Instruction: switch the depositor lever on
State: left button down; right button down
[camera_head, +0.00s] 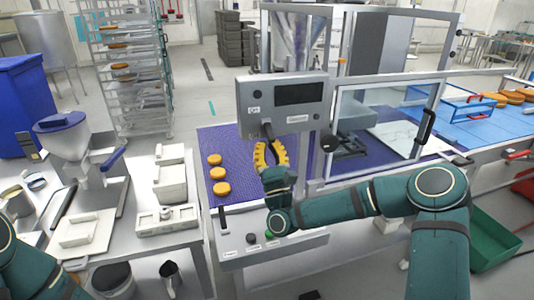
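The depositor (283,98) stands in the middle behind a grey control box with a dark display. A dark, slim lever-like part (268,131) hangs under the box, and a black knob (330,143) sits at its lower right. I cannot tell for sure which is the lever. My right gripper (270,146) reaches up below the box. Its yellow fingers are spread, with nothing visible between them. The slim part is just beyond the fingertips; contact cannot be told. My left arm shows at the lower left, its gripper out of view.
Several orange rounds (221,188) lie on the purple belt (207,139) left of my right gripper. A front panel with buttons (252,239) is below. A clear guard (385,125) stands right.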

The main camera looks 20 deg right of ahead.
jog(key=shift+s+r, duration=0.1)
jog(key=shift+r, duration=0.05)
dwell(0.3)
jog(key=shift+s+r+g+p, duration=0.2)
jog(key=shift+g+p, duration=0.2)
jog(key=shift+p, duration=0.15)
jog(key=shift+p, duration=0.35)
